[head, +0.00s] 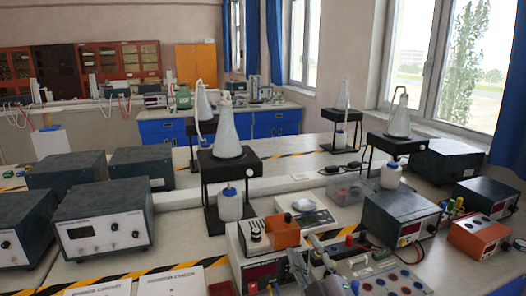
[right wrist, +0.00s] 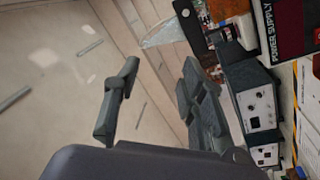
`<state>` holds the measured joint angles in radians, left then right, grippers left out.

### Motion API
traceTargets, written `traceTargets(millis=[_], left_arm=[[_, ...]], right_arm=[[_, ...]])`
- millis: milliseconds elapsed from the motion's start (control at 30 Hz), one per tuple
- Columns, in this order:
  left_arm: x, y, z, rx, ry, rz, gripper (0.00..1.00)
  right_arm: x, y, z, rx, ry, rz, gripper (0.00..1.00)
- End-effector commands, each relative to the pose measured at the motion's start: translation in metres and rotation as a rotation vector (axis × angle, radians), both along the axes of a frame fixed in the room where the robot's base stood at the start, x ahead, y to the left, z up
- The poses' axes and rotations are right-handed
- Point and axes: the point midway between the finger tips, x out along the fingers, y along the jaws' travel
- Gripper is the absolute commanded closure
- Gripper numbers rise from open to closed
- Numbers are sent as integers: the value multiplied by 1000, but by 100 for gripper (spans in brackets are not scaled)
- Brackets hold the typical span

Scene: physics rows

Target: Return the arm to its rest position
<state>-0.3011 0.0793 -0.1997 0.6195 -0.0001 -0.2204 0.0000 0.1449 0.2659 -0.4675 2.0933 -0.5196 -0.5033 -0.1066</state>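My right gripper (head: 308,258) shows small at the bottom centre of the head view, in front of the orange block and over the front of the bench. In the right wrist view my right gripper (right wrist: 158,85) has its two dark fingers spread apart, with nothing between them. Behind the fingers that view shows pale floor and the bench's side. My right arm comes in from the bottom edge of the head view. My left arm and left gripper do not show in either view.
The bench (head: 185,240) is crowded. An orange-topped device (head: 283,232), a grey power supply (head: 402,220) and a panel with coloured knobs (head: 385,285) are close to the right gripper. A flask (head: 227,140) stands on a black stand behind. Dark instrument boxes (head: 103,215) stand left.

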Motion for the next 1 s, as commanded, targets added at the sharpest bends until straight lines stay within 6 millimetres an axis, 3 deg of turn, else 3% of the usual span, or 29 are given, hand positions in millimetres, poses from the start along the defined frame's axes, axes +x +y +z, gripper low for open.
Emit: traceTargets(millis=[33,200,333,500,800,1000], left_arm=[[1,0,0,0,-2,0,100],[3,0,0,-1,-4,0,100],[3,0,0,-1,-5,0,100],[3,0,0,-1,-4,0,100],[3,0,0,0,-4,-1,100],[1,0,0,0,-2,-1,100]], right_arm=[[-12,-20,-35,73,138,-60,62],[-73,-70,-138,258,571,-243,62],[-135,-92,-197,350,853,-353,62],[-206,-104,-239,417,1111,-449,62],[-309,-112,-270,476,1443,-562,62],[-298,-110,-318,467,1468,-569,62]])
